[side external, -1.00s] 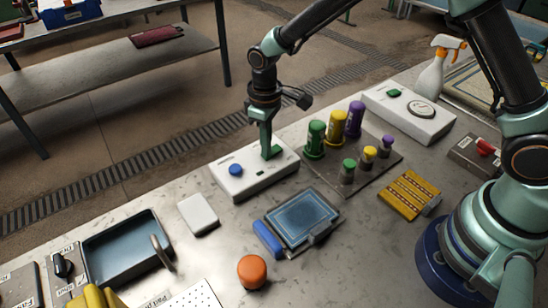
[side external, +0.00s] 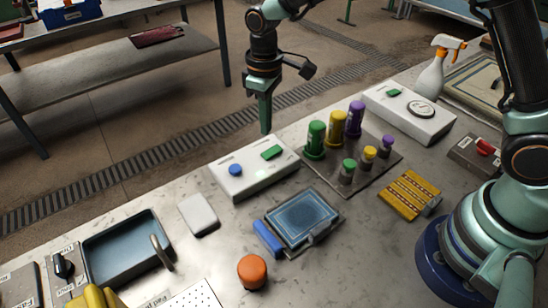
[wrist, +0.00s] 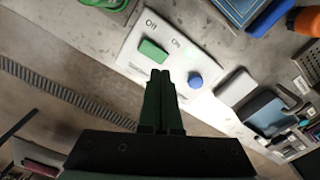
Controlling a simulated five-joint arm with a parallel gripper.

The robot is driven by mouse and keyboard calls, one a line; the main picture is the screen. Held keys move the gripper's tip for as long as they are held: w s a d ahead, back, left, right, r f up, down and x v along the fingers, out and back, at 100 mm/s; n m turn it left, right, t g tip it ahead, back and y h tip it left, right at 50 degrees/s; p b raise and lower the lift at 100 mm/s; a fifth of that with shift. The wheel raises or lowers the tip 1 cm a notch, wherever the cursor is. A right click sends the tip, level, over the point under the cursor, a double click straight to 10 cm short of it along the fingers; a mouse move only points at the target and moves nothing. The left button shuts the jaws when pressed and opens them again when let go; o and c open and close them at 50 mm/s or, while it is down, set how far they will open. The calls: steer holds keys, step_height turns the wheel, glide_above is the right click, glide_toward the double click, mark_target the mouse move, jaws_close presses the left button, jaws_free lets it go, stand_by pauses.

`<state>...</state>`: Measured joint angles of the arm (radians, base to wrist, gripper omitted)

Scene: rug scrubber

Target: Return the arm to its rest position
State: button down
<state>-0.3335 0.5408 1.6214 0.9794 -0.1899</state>
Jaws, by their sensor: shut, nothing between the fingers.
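My gripper (side external: 265,130) is shut and empty. It hangs in the air above the white control box (side external: 252,182), near its back edge. The box has a green rocker switch (side external: 273,152) and a blue round button (side external: 236,170). In the wrist view, my gripper (wrist: 160,75) points at the box, with the green switch (wrist: 153,51) and blue button (wrist: 195,81) beyond the fingertips. The labels "Off" and "On" show on the box. The fingers do not touch the box in the side view.
A stand with colored cylinders (side external: 380,173) is right of the box. A second white box (side external: 405,122) and a spray bottle (side external: 436,75) stand farther right. A framed blue pad (side external: 303,218), an orange knob (side external: 252,271) and a dark tray (side external: 110,262) are in front. The air above the bench is free.

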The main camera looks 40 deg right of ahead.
steer(key=shift+r, duration=0.25)
steer(key=s+d+r+m+t, duration=0.3)
steer(key=s+d+r, duration=0.3)
steer(key=d+r, duration=0.4)
steer(key=s+d+r+m+t, duration=0.2)
steer(key=s+d, duration=0.3)
steer(key=s, duration=0.3)
steer(key=shift+s+r+m+t, duration=0.35)
steer(key=shift+r+m, duration=0.15)
steer(key=shift+r, duration=0.2)
